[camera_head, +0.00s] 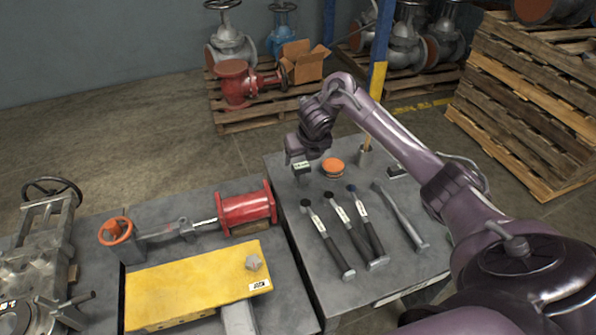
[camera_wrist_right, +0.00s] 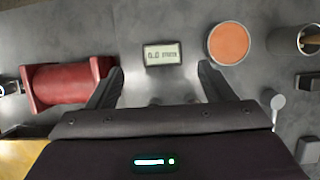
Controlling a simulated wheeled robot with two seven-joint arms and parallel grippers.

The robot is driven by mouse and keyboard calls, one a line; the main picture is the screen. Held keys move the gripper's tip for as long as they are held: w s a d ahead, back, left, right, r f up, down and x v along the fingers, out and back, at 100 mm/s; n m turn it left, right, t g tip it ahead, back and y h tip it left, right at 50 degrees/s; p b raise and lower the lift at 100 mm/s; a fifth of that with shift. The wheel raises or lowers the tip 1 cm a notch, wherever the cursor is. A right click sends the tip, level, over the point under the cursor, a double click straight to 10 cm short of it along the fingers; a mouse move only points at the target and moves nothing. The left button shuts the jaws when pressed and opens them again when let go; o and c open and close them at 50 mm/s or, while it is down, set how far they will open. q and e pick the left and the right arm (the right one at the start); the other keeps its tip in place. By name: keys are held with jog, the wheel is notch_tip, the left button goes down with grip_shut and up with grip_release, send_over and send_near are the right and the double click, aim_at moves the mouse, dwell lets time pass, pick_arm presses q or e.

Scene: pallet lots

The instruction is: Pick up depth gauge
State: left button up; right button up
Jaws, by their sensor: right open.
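The depth gauge, a small dark block with a pale digital display, lies on the grey table; in the right wrist view its display (camera_wrist_right: 162,54) faces up. In the head view the depth gauge (camera_head: 301,167) shows directly below my right gripper (camera_head: 297,156). My right gripper also shows in the wrist view (camera_wrist_right: 160,72), with its two fingers spread wide and nothing between them. The gauge sits just past the fingertips, roughly centred between them. Whether the fingers reach down to its height I cannot tell. My left gripper is out of view.
An orange round disc (camera_head: 333,167) is close to the right of the gauge, with a metal cup (camera_head: 364,156) beyond it. Several hammer-like tools (camera_head: 343,235) lie nearer on the table. A red cylinder (camera_head: 246,208) and a yellow plate (camera_head: 195,285) are at left.

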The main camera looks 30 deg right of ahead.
aim_at(301, 165)
jog(key=x, duration=0.7)
jog(key=shift+d+f, duration=0.1)
jog(key=shift+d, duration=0.05)
jog(key=c, duration=1.3)
jog(key=shift+c, duration=0.3)
